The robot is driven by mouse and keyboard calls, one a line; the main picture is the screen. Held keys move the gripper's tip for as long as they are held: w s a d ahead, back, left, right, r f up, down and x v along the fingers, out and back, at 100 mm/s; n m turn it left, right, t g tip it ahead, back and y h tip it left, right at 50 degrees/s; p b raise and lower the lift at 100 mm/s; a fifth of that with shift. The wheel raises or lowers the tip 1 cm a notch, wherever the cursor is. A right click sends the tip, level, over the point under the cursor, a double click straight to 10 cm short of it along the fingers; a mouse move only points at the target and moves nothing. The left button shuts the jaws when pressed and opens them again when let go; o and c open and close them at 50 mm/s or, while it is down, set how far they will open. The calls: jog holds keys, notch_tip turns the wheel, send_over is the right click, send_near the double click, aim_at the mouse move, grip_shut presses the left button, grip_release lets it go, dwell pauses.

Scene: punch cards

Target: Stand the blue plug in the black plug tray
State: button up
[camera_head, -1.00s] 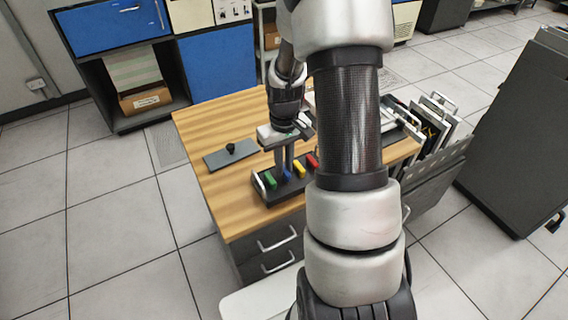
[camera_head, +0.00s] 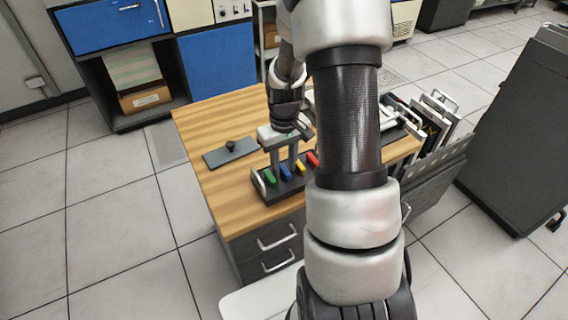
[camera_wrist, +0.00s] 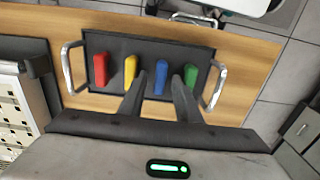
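The blue plug (camera_head: 286,172) is in the black plug tray (camera_head: 284,195), between the yellow and green plugs. In the wrist view the blue plug (camera_wrist: 161,78) appears upright, like the plugs beside it. My gripper (camera_head: 285,163) is over the tray and pointing down. In the wrist view my gripper (camera_wrist: 159,80) has its fingers apart, one on each side of the blue plug, with a visible gap to it. How far down the fingertips reach beside the plug is hard to tell. The plug's lower part is hidden in the tray.
Red (camera_wrist: 101,68), yellow (camera_wrist: 130,67) and green (camera_wrist: 191,76) plugs stand in the same tray, which has a metal handle at each end. A grey plate with a black knob (camera_head: 231,146) lies on the wooden top (camera_head: 208,122). Card racks (camera_head: 436,120) stand at the right.

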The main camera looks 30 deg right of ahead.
aim_at(284, 168)
jog(key=shift+r, duration=0.2)
notch_tip(284, 168, up, 17)
jog(key=p, duration=0.2)
dwell(0.4)
jog(key=shift+r, duration=0.1)
